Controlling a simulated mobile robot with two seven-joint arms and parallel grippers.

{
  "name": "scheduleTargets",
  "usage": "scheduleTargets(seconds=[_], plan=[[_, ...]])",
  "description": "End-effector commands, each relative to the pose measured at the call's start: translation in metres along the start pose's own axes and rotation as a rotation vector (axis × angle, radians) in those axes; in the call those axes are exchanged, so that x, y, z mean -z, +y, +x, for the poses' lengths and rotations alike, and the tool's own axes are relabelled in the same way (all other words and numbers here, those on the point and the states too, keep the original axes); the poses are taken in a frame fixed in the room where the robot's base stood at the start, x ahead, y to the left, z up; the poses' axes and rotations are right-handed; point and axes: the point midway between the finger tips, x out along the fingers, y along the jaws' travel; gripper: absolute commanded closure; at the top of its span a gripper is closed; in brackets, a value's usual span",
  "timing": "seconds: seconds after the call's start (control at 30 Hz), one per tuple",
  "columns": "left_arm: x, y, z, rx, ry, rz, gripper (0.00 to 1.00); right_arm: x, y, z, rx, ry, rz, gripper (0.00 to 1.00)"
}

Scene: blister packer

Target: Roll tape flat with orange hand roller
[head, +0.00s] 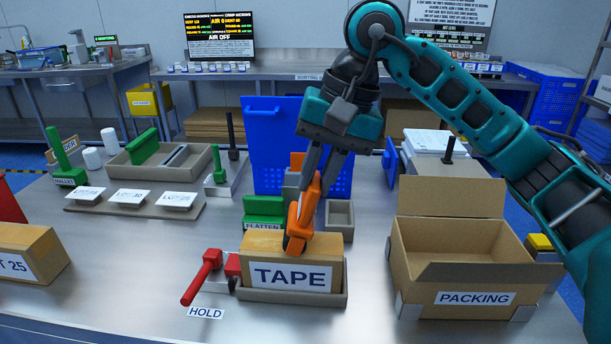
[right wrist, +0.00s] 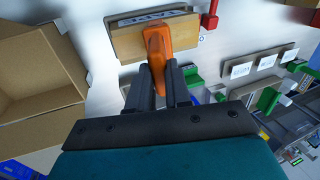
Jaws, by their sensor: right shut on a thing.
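The orange hand roller (head: 303,215) is held in my right gripper (head: 318,178), whose fingers are shut on it. The roller's lower end is at the top of the cardboard box labelled TAPE (head: 292,275); I cannot tell whether it presses on it. The box sits in a low grey tray (head: 338,298). In the right wrist view the orange roller (right wrist: 157,45) stands between my fingers over the box (right wrist: 125,43). The tape itself is hard to make out. My left gripper is not in view.
A red HOLD lever (head: 203,276) is left of the tray. An open PACKING box (head: 460,247) stands at right. A green FLATTEN block (head: 263,210) and a blue crate (head: 265,150) are behind the box. Another carton (head: 30,252) is at left.

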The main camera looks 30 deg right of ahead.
Motion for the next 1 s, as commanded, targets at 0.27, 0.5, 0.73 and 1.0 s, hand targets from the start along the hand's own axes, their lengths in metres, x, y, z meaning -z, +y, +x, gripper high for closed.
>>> scheduleTargets(seconds=[0.27, 0.5, 0.73, 1.0], plan=[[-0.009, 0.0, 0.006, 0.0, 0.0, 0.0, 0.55, 0.0, 0.018, -0.004, 0.005, 0.006, 0.003, 1.0], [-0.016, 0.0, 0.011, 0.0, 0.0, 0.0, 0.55, -0.001, 0.035, -0.009, 0.005, 0.005, 0.001, 1.0], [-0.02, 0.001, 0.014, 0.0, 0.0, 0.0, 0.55, -0.001, 0.042, -0.01, 0.005, 0.006, 0.002, 1.0], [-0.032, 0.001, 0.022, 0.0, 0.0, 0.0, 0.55, -0.003, 0.066, -0.014, 0.005, 0.007, 0.003, 1.0]])
